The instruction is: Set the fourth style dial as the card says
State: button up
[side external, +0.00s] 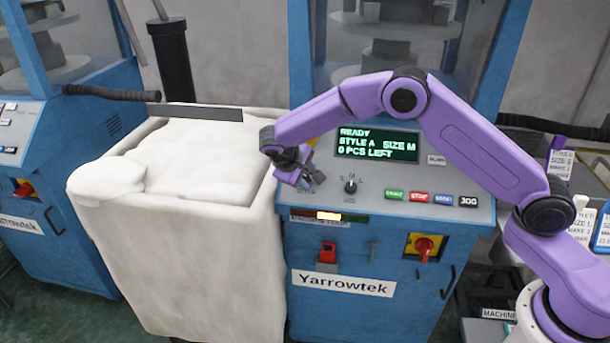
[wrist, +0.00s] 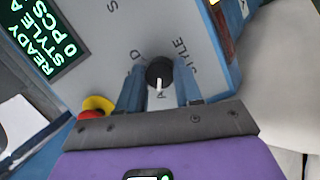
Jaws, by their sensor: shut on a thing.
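My gripper (side external: 293,175) is at the left part of the sloping panel of a blue Yarrowtek knitting machine (side external: 345,245). In the wrist view its two blue fingers (wrist: 160,85) are shut on the black style dial (wrist: 158,70), one on each side. The dial's white pointer is toward the letter A; a D and the word STYLE also show around it. In the side view my gripper hides the dial. The green-lit screen (side external: 377,146) reads READY, STYLE A, SIZE M, 0 PCS LEFT. White cards (side external: 580,226) stand at the right, their text only partly readable.
A red knob on yellow (side external: 425,247) is on the lower front. A bulky white bin (side external: 190,220) stands close on the left, beside another blue machine (side external: 60,160).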

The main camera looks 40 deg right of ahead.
jog(key=m, duration=0.3)
jog(key=shift+r+y, duration=0.1)
jog(key=shift+y, duration=0.3)
jog(key=m+y, duration=0.1)
jog(key=m, duration=0.3)
jog(key=shift+m, duration=0.4)
jog(key=m, duration=0.3)
jog(key=shift+d+y, duration=0.1)
jog(key=shift+y, duration=0.3)
jog(key=shift+r+m+y, duration=0.1)
jog(key=shift+m+y, duration=0.3)
jog(key=shift+m, duration=1.4)
jog(key=shift+d, duration=0.1)
jog(key=o, duration=1)
jog(key=shift+o, duration=0.2)
jog(key=v, duration=1.7)
jog(key=shift+s, duration=0.35)
